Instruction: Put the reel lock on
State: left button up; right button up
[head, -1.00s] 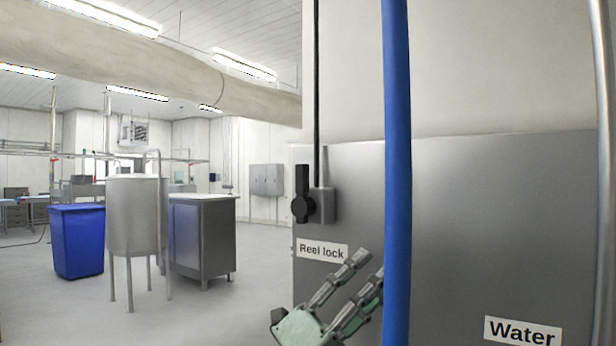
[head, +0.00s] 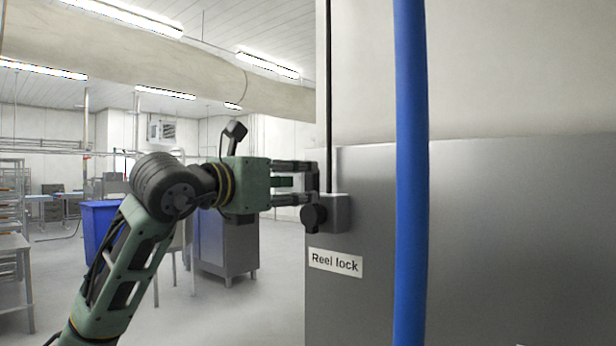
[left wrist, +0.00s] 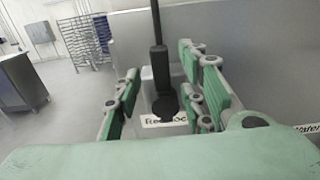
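The reel lock is a black rotary handle (head: 313,217) on a small grey box (head: 341,212) at the cabinet's left edge. A label "Reel lock" (head: 335,263) is below it. In the left wrist view its lever (left wrist: 159,75) points up, with the round hub (left wrist: 165,106) below. My left gripper (head: 308,183) reaches in from the left at the lever, which its fingers partly hide in the head view. In the left wrist view the gripper (left wrist: 163,95) is open, one finger on each side of the lever, with gaps visible. My right gripper is not in view.
A blue hose (head: 411,180) hangs right of the lock in front of the steel cabinet (head: 480,240). A thin dark rod (head: 328,90) runs up from the box. A grey cabinet (head: 228,235) and a blue bin (head: 98,225) stand farther back left.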

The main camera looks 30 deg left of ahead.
aim_at(308, 182)
pick_arm(q)
jog(key=w+p, duration=0.1)
jog(key=w, duration=0.3)
jog(key=shift+d, duration=0.15)
grip_shut()
dwell(0.5)
